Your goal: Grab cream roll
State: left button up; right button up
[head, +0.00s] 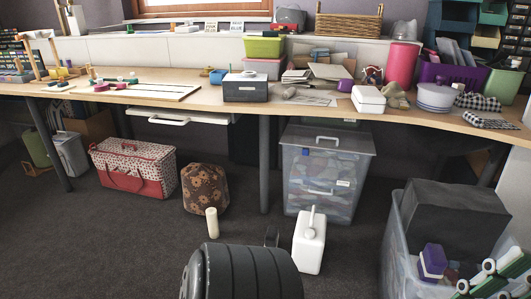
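A cream roll (212,224) stands upright on the dark carpet, in the lower left-centre of the head view. It is a short, plain cylinder with nothing on top of it. It stands just in front of a brown patterned pouf (205,187), with a small part of the pouf behind its upper end. Neither of my grippers shows in this view, so nothing of mine is seen touching the roll.
A red-and-white sewing basket (130,168) sits left of the pouf. A white jug-like container (309,243) stands right of the roll. Behind it is a clear plastic bin (325,195). A filled bin (395,245) is at lower right. Carpet left of the roll is clear. The long table (215,98) overhangs behind.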

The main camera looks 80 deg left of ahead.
aim_at(213, 223)
jog(key=u, duration=2)
jog(key=i+u, duration=0.15)
jog(key=u, duration=0.25)
jog(key=i+u, duration=0.2)
jog(key=u, duration=0.15)
jog(key=i+l+u, duration=0.15)
jog(key=u, duration=0.25)
